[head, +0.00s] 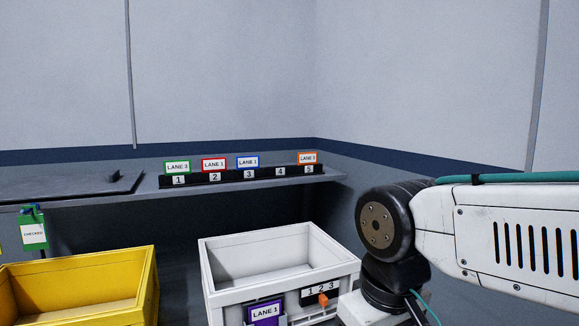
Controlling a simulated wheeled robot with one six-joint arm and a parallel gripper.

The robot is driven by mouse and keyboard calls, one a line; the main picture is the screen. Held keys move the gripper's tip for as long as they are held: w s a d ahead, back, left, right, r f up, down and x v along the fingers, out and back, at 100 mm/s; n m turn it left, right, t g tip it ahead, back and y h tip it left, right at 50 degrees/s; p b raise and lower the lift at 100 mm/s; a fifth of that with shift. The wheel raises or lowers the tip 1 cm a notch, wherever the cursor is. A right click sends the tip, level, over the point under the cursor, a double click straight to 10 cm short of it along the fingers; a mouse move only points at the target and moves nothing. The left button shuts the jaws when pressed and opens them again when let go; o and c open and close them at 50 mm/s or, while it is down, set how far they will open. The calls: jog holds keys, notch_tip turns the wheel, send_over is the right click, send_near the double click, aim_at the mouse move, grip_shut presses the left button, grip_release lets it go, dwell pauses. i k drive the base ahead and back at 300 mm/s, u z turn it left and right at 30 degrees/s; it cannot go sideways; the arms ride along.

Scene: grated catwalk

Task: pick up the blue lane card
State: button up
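My arm shows at the right of the head view, but my gripper is out of the picture. Nothing covers the face of the blue card.
A green card (177,167), a red card (213,164) and an orange card (307,158) stand above 1, 2 and 5; 4 is empty. Below are a white crate (221,282) with a purple card (265,312) and a yellow crate (140,296).

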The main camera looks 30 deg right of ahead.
aim_at(251, 162)
jog(key=z, duration=0.1)
jog(key=i, duration=1)
